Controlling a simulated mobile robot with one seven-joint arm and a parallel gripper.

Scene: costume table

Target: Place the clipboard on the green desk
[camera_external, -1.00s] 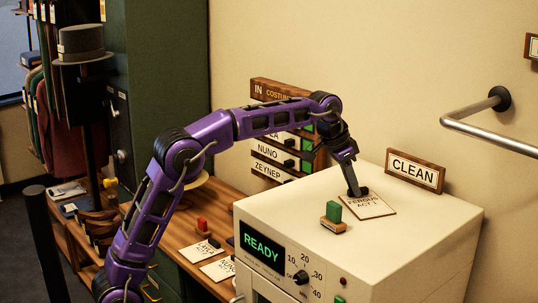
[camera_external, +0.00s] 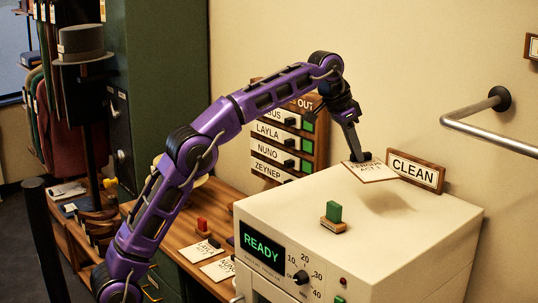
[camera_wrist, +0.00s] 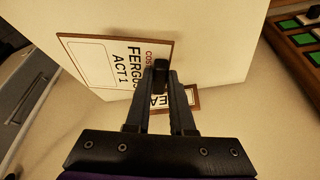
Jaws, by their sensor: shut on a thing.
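A thin brown-edged board with a white sheet reading FERGUS ACT 1 (camera_external: 371,174) is in my gripper; it looks like the clipboard. My gripper (camera_external: 358,157) is shut on a dark piece at its edge and points down. The board hangs above the cream machine's top, and its shadow falls below it. The board (camera_wrist: 98,62) also shows in the wrist view, with my gripper's fingers (camera_wrist: 161,72) on its edge and covering part of the lettering. No green desk can be made out; a dark green cabinet (camera_external: 165,70) stands at the back left.
The cream machine (camera_external: 300,222) displays READY. A green-and-wood block (camera_external: 333,216) and the CLEAN sign (camera_external: 414,170) stand on it. A name board (camera_external: 318,150) is behind my arm. A wooden table (camera_external: 178,240) holds white cards. A metal rail (camera_external: 490,135) juts from the wall.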

